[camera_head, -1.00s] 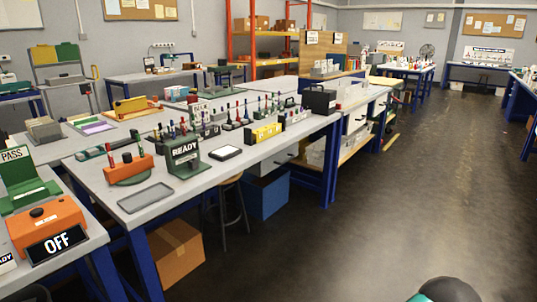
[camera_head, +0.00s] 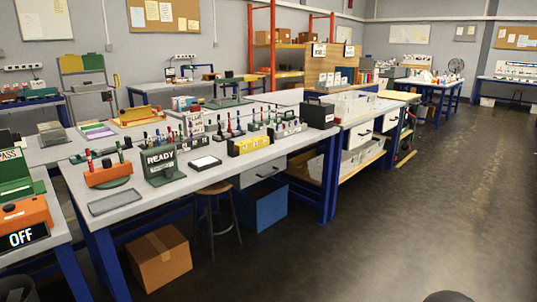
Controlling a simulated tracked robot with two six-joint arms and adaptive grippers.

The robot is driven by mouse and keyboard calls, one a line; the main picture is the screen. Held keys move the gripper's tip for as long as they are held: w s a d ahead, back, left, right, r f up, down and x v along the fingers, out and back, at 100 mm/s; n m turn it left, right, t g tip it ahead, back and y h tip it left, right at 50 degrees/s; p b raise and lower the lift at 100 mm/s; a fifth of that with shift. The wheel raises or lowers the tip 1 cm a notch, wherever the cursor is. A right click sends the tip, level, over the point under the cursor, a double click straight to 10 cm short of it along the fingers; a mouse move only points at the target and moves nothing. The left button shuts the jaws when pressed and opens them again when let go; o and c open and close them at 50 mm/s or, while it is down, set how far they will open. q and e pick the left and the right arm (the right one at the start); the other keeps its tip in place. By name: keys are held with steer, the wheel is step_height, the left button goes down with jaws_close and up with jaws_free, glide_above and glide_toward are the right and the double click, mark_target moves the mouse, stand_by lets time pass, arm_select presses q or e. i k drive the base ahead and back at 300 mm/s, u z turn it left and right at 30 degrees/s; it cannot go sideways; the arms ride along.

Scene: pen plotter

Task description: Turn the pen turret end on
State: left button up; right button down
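An orange block (camera_head: 108,175) holding upright red and green pens stands at the left end of the long workbench; I cannot tell if it is the pen turret. Beside it stands a green stand with a READY sign (camera_head: 160,160). On the nearer bench at the left edge is an orange device (camera_head: 24,216) with a black sign (camera_head: 22,238) reading OFF. A green piece stands behind it, partly cut off by the picture edge. Neither of my grippers shows in this view.
A grey tray (camera_head: 115,202) lies at the long bench's front edge. A yellow block (camera_head: 249,146) and several pens stand farther along. A stool (camera_head: 215,190), a cardboard box (camera_head: 159,258) and a blue box (camera_head: 262,205) are below. The floor (camera_head: 400,210) at right is open.

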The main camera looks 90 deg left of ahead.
mark_target(109, 172)
steer(key=i, duration=0.25)
steer(key=u, duration=2.8)
steer(key=i, duration=0.15)
steer(key=u, duration=1)
steer(key=k, duration=0.45)
steer(key=u, duration=0.45)
steer(key=i, duration=1.5)
steer(key=z, duration=0.5)
